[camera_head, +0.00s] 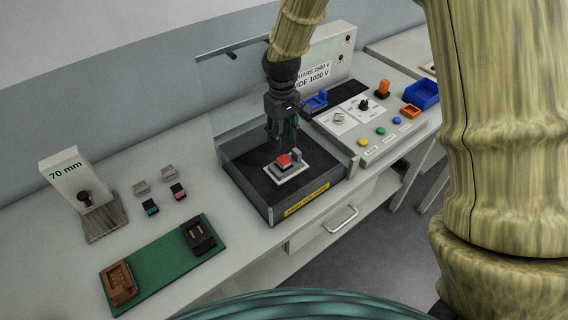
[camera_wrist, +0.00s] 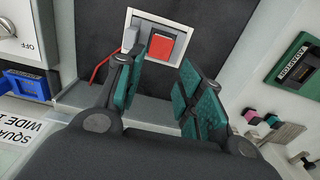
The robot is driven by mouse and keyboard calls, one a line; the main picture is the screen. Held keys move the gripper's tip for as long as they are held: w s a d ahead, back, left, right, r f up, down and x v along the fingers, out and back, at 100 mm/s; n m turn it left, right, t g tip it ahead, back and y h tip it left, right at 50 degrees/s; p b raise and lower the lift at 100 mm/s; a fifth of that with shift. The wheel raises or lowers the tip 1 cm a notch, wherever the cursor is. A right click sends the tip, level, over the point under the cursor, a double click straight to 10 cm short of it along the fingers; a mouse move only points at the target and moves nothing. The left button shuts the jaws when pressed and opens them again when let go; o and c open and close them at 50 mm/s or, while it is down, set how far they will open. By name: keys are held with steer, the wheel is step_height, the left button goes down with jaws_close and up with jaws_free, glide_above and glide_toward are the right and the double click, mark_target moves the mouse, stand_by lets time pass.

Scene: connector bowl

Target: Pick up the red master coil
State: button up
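The red master coil (camera_head: 284,160) is a small red block on a light grey square plate (camera_head: 298,172) inside the dark-floored test box (camera_head: 262,190). In the wrist view the red coil (camera_wrist: 160,48) sits on the white-rimmed plate (camera_wrist: 184,24), beside a small grey block (camera_wrist: 131,38). My gripper (camera_head: 284,138) is above and behind the coil in the head view. In the wrist view its two teal-padded fingers (camera_wrist: 158,92) are spread apart with nothing between them. The coil lies beyond the fingertips, apart from them.
A control panel (camera_head: 375,120) with knobs and buttons is to the right. A green board (camera_head: 160,262) with two sockets and several small connectors (camera_head: 150,207) lie left. A red wire (camera_wrist: 100,66) runs by the plate.

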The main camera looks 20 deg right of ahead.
mark_target(283, 158)
step_height(283, 158, down, 4)
steer(key=shift+a+r+p, duration=0.1)
steer(key=shift+p, duration=0.4)
steer(key=shift+f+p, duration=0.55)
steer(key=shift+f, duration=0.4)
steer(key=shift+f+p, duration=0.85)
steer(key=shift+f, duration=1.2)
steer(key=c, duration=0.7)
steer(key=shift+r, duration=0.1)
